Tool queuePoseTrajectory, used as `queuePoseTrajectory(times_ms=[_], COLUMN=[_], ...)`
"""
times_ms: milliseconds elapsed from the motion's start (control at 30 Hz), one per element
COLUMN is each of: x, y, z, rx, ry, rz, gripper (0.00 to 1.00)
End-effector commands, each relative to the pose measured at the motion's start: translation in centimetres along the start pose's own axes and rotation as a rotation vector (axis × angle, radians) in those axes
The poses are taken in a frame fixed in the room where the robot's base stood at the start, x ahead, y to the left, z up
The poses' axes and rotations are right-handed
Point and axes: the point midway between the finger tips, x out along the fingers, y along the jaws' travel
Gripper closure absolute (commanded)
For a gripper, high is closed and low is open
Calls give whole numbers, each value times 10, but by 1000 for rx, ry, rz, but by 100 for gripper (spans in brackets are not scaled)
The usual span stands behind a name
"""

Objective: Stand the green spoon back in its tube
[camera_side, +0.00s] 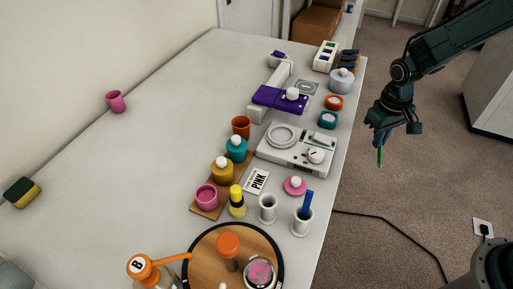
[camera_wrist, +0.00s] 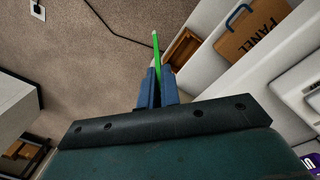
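My gripper (camera_side: 382,136) is off the right edge of the table, above the floor, with its fingers pointing down. It is shut on the green spoon (camera_side: 380,156), which hangs below the fingertips. In the wrist view the green spoon (camera_wrist: 157,48) sticks out from between the blue fingers (camera_wrist: 156,88). A white tube (camera_side: 268,209) near the table's front right looks empty. A second white tube (camera_side: 301,226) beside it, to the right, holds a blue spoon (camera_side: 307,204). The inside of the empty-looking tube is too small to see well.
A yellow bottle (camera_side: 237,205) stands left of the tubes and a pink lidded pot (camera_side: 295,186) behind them. A round wooden board (camera_side: 205,257) with items lies in front. A white scale (camera_side: 284,155) stands further back. The table's left half (camera_side: 130,170) is mostly clear.

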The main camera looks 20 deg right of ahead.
Motion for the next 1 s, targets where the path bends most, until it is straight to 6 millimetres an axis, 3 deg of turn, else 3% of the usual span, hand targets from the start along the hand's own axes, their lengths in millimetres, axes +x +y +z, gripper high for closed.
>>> queuePoseTrajectory(times_ms=[167,367,567,800,1000], x=[-10,-41,-93,-173,-225], y=[1,3,6,12,15], z=[-1,-1,-1,-1,0], rx=[0,1,2,5,5], ry=[7,20,39,68,83], rz=[-2,-7,-16,-30,-39], gripper=[100,100,100,100,100])
